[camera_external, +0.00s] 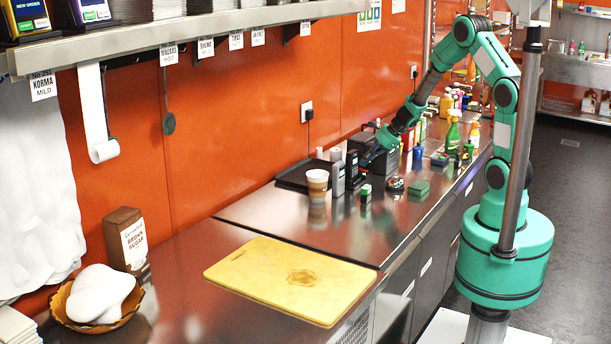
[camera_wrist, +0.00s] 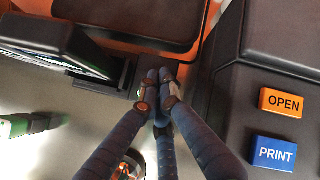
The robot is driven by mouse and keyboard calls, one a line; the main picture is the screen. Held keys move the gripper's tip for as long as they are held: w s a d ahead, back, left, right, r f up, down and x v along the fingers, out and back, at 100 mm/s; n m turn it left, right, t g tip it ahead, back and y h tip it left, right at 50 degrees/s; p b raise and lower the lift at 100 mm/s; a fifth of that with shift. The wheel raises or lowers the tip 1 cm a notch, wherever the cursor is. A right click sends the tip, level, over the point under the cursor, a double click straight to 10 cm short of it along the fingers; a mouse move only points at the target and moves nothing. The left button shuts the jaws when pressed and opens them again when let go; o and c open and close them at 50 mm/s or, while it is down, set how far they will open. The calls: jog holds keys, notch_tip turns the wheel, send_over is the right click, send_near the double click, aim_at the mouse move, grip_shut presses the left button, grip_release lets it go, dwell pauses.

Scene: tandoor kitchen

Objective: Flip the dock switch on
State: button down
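In the wrist view, a black dock (camera_wrist: 103,79) stands on the steel counter with a dark device (camera_wrist: 55,45) leaning in it. My gripper (camera_wrist: 160,80) has its dark, jointed fingers brought together, with the tips close to the right end of the dock. I cannot tell whether they touch it. I cannot make out the dock's switch or its position; the fingertips may cover it. In the external view, my gripper (camera_external: 371,160) is low over the counter among small dark items, and its fingertips are hard to see.
A black machine with an orange OPEN button (camera_wrist: 282,102) and a blue PRINT button (camera_wrist: 273,153) stands close right of my fingers. A black tray (camera_wrist: 130,20) lies ahead. A paper cup (camera_external: 317,184) and yellow board (camera_external: 290,279) stand nearer the external camera.

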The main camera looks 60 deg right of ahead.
aim_at(363, 170)
jog(key=shift+w+r+p, duration=0.15)
jog(key=shift+r+p, duration=0.75)
jog(key=shift+r, duration=0.35)
jog(key=shift+w+r+p, duration=0.15)
jog(key=shift+r+p, duration=0.7)
jog(key=shift+r, duration=0.35)
jog(key=s+a+r+n+y, duration=0.1)
jog(key=s+a+r+n, duration=0.3)
jog(key=a+r, duration=0.3)
jog(key=s+a+r+n+g, duration=0.1)
jog(key=s+a+r+n, duration=0.35)
jog(key=a+r, duration=0.25)
jog(key=s+a+r+n+y, duration=0.1)
jog(key=s+a+r+n, duration=0.35)
jog(key=a+r, duration=0.3)
jog(key=s+r+n+h, duration=0.2)
jog(key=s+n, duration=0.4)
jog(key=s, duration=0.6)
jog(key=s+a+r+n+g+h, duration=0.1)
jog(key=s+r+n, duration=0.4)
jog(key=s, duration=0.6)
jog(key=shift+s+a+r+n+h, duration=0.15)
jog(key=shift+s+a+n+h, duration=0.1)
jog(key=shift+s+n+h, duration=0.15)
